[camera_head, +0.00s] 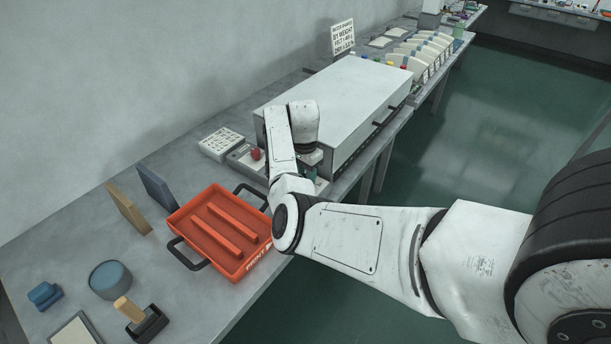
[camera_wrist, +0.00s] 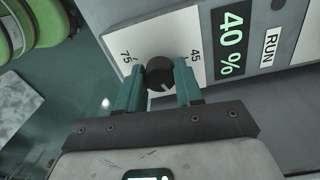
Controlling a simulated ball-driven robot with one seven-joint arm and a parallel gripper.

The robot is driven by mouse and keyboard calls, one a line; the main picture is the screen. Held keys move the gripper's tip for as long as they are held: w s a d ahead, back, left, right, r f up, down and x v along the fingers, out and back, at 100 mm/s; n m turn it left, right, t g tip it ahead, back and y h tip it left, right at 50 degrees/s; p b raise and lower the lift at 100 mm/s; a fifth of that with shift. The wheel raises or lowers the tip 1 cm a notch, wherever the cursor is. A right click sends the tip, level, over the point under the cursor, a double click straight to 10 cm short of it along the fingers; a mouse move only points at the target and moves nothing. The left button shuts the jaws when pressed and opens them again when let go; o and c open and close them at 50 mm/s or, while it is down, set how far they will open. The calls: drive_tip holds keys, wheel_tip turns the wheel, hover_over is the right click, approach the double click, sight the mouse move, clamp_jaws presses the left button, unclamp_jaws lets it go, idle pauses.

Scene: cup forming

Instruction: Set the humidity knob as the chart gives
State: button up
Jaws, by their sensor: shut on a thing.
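The black humidity knob (camera_wrist: 160,73) sits on a white dial plate (camera_wrist: 186,24) in the wrist view. The plate shows the marks 75 and 45. A pale pointer line on the knob faces the lower side of the picture. My gripper (camera_wrist: 158,82) is shut on the knob, one teal finger on each side. A display (camera_wrist: 231,40) beside the dial reads 40 %. In the head view my arm hides the knob and most of the gripper. A white sign (camera_head: 342,38) behind the large grey cabinet (camera_head: 335,95) carries small text that I cannot read surely.
A RUN label (camera_wrist: 270,48) is beside the display. In the head view, a red button (camera_head: 256,154) and a keypad-like white tray (camera_head: 221,143) lie left of the cabinet. An orange tray (camera_head: 190,213) with black handles stands nearer on the bench. Open green floor (camera_head: 480,130) lies right.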

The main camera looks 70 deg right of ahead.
idle(0.4)
drive_tip(key=o, duration=1)
drive_tip(key=shift+o, duration=0.2)
wheel_tip(320, 180, up, 11)
drive_tip(key=b, duration=0.1)
drive_tip(key=shift+w, duration=0.15)
drive_tip(key=shift+f, duration=0.1)
